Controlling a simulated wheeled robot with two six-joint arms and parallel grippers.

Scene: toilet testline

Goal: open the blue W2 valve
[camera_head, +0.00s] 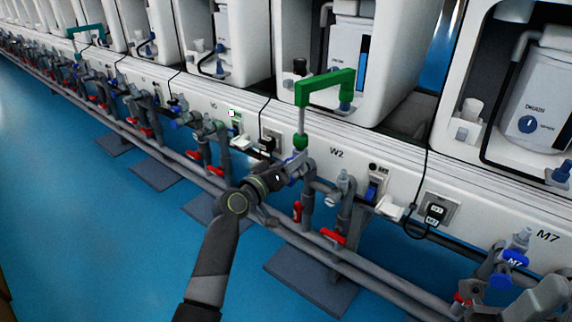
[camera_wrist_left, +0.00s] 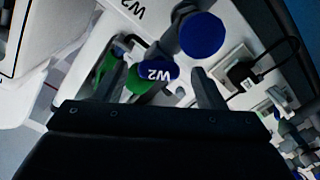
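The blue W2 valve handle (camera_wrist_left: 157,72), with white "W2" lettering, shows in the left wrist view between the two fingers of my left gripper (camera_wrist_left: 155,64). The fingers are apart, with a gap visible on both sides of the handle. In the head view my left gripper (camera_head: 295,163) is at the pipework just left of the "W2" panel label, below a green pipe (camera_head: 325,86). There it mostly hides the valve; only a bit of blue shows by the fingers.
A blue round cap (camera_wrist_left: 201,35) sits close to the right finger in the wrist view. Red-handled valves (camera_head: 333,236) and grey pipes lie below and right of my gripper. A blue M7 valve (camera_head: 514,258) is far right. Blue floor is open at left.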

